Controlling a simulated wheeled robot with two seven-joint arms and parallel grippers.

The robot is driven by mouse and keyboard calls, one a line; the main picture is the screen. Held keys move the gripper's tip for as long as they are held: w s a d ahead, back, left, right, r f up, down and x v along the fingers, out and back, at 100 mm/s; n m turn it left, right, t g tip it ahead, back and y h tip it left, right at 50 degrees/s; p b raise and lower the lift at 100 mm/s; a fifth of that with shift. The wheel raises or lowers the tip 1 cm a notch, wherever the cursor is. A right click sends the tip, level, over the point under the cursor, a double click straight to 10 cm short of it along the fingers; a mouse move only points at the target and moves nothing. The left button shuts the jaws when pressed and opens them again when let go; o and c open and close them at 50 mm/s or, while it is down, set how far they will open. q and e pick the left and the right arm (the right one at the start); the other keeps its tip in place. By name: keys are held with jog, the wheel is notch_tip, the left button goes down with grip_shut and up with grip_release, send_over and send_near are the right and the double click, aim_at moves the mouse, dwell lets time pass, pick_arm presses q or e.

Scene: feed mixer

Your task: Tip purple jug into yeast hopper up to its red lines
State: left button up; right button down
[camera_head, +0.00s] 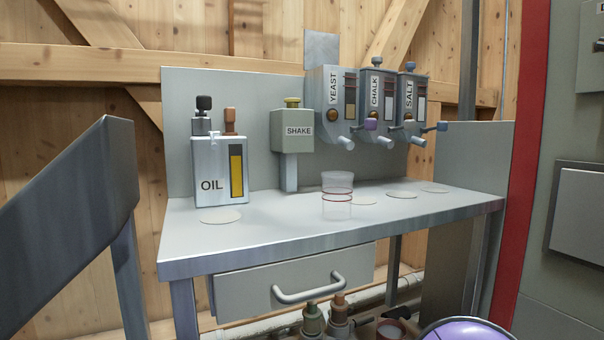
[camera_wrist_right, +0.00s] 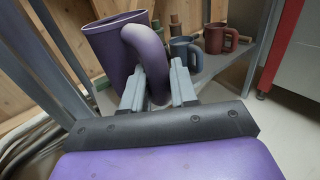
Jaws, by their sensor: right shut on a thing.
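The purple jug (camera_wrist_right: 113,45) hangs in front of my right wrist. My right gripper (camera_wrist_right: 160,88) is shut on its thick curved handle, with one finger on each side. The jug looks roughly upright; its contents are hidden. The grey yeast hopper (camera_head: 332,92) is the leftmost of three hoppers on the bench's back panel. It has a narrow window with reddish marks, too small to read. A grey plate (camera_head: 322,48) stands up behind its top; I cannot tell whether it is the lid. My left gripper is not in view.
The steel bench (camera_head: 260,228) holds an oil can (camera_head: 219,170), a shake dispenser (camera_head: 292,130) and a clear cup (camera_head: 337,180). Chalk (camera_head: 376,95) and salt (camera_head: 409,100) hoppers stand right of yeast. Blue (camera_wrist_right: 186,52) and dark red (camera_wrist_right: 216,38) mugs stand beyond the jug.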

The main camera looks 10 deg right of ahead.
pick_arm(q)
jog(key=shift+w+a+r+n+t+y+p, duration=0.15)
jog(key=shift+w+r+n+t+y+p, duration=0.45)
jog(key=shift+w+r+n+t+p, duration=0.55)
pick_arm(e)
jog(key=w+d+r+n+y, duration=0.3)
jog(key=w+d+y, duration=0.2)
jog(key=w, duration=0.5)
jog(key=shift+w+r+t, duration=0.15)
jog(key=shift+w+t, duration=0.15)
jog(key=shift+w, duration=0.05)
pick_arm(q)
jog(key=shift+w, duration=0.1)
pick_arm(e)
jog(key=shift+d, duration=0.1)
jog(key=c, duration=1.5)
grip_release()
grip_shut()
